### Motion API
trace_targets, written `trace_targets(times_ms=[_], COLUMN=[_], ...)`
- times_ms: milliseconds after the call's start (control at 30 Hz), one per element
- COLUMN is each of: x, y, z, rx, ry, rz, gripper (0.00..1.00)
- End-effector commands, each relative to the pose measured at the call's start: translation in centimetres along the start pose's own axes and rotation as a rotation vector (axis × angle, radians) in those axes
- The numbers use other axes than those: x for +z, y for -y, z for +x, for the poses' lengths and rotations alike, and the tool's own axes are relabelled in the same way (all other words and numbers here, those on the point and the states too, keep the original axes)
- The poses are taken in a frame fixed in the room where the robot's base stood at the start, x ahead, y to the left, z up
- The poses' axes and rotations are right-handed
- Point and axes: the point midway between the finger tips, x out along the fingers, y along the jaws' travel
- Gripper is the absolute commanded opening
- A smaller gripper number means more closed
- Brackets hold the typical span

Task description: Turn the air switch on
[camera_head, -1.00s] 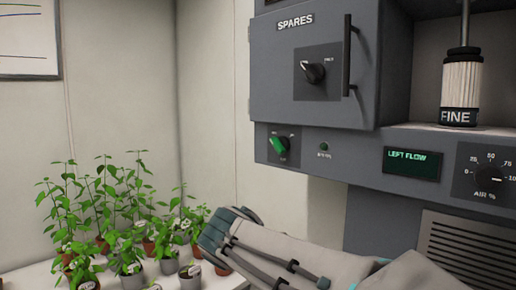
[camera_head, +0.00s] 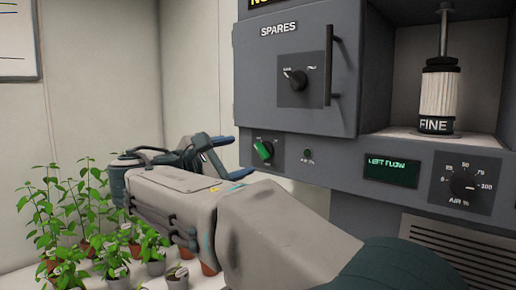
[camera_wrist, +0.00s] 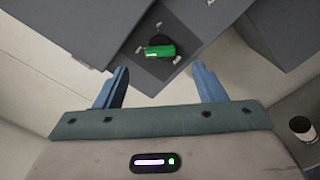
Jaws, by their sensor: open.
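The air switch is a green rotary knob (camera_head: 263,150) on the lower left of the grey panel, on a dark square plate. In the head view the knob is tilted. It also shows in the wrist view as a green bar (camera_wrist: 160,51), ahead of and between my fingertips. My gripper (camera_head: 220,154) is open and empty, a little left of the knob in the head view. In the wrist view its two blue fingers (camera_wrist: 160,75) are spread apart, with the knob beyond them and no contact visible. The label by the knob is too small to read.
Above is the SPARES door (camera_head: 290,85) with its dark knob and vertical handle (camera_head: 329,65). To the right are the LEFT FLOW display (camera_head: 391,171), the AIR % dial (camera_head: 463,185) and the FINE cylinder (camera_head: 438,95). Potted plants (camera_head: 80,225) stand at the lower left.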

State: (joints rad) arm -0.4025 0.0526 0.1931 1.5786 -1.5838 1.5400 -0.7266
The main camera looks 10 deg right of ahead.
Motion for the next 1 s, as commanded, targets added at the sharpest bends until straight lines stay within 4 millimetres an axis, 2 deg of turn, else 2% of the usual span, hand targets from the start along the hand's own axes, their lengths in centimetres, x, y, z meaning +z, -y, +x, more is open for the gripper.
trace_targets(times_ms=[33,200,400,533,800,833,967,1000], x=[0.2,0.1,0.0,0.0,-0.1,-0.1,-0.1,-0.1], y=[-0.1,-0.1,-0.1,0.0,0.0,0.0,0.0,0.0], z=[1.2,4.6,7.1,7.8,7.9,7.9,7.9,7.9], rx=[-0.003,-0.002,0.0,0.0,0.001,0.001,0.001,0.001], ry=[0.003,0.001,0.0,-0.001,-0.002,-0.002,-0.002,-0.002], rz=[-0.001,-0.002,0.0,0.0,0.0,0.0,0.001,0.0], gripper=[0.64,0.64,0.64,0.64,0.64,0.58,0.22,0.19])
